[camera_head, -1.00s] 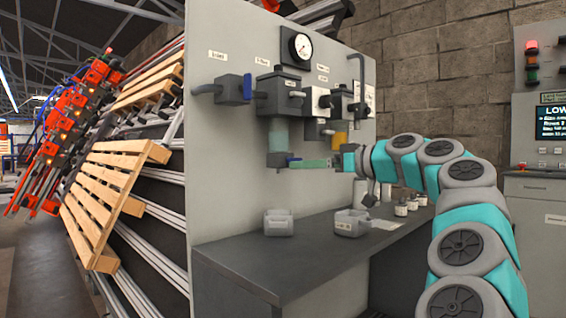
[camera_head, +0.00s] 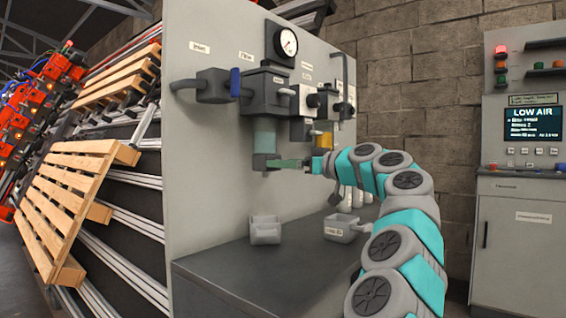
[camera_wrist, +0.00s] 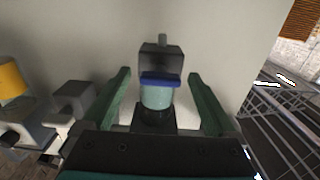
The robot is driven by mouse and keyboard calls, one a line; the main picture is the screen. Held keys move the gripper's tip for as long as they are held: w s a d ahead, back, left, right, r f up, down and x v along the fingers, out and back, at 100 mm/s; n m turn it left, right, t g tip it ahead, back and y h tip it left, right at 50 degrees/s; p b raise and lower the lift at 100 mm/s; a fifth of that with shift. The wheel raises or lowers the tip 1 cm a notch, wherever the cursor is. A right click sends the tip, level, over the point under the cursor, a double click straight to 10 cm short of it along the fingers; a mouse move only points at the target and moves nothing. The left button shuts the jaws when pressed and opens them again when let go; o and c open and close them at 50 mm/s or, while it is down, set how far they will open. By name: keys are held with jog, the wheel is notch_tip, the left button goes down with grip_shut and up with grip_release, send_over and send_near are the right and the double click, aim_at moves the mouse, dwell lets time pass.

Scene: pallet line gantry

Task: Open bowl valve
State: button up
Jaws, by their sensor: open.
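The pale teal bowl (camera_head: 264,140) hangs under the dark regulator unit on the grey panel, with a dark valve block (camera_head: 264,161) at its bottom. My gripper (camera_head: 276,163) is level with this block, its green fingers reaching in from the right. The wrist view appears upside down. There, the open gripper (camera_wrist: 158,75) has one finger on each side of the block (camera_wrist: 158,60) and a blue lever-like bar (camera_wrist: 160,79). The teal bowl (camera_wrist: 157,97) is just below the bar in the picture. Gaps show beside both fingers, and nothing is gripped.
A yellow bowl (camera_head: 322,140) hangs to the right of the teal one. A blue handle (camera_head: 235,82) and a gauge (camera_head: 287,43) are above. Two grey bins (camera_head: 265,230) (camera_head: 341,228) stand on the dark bench (camera_head: 245,268). A console (camera_head: 534,123) reads LOW AIR.

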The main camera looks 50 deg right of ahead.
jog(key=shift+w+a, duration=0.1)
jog(key=shift+w, duration=0.6)
jog(key=shift+c, duration=0.4)
jog(key=c, duration=1.3)
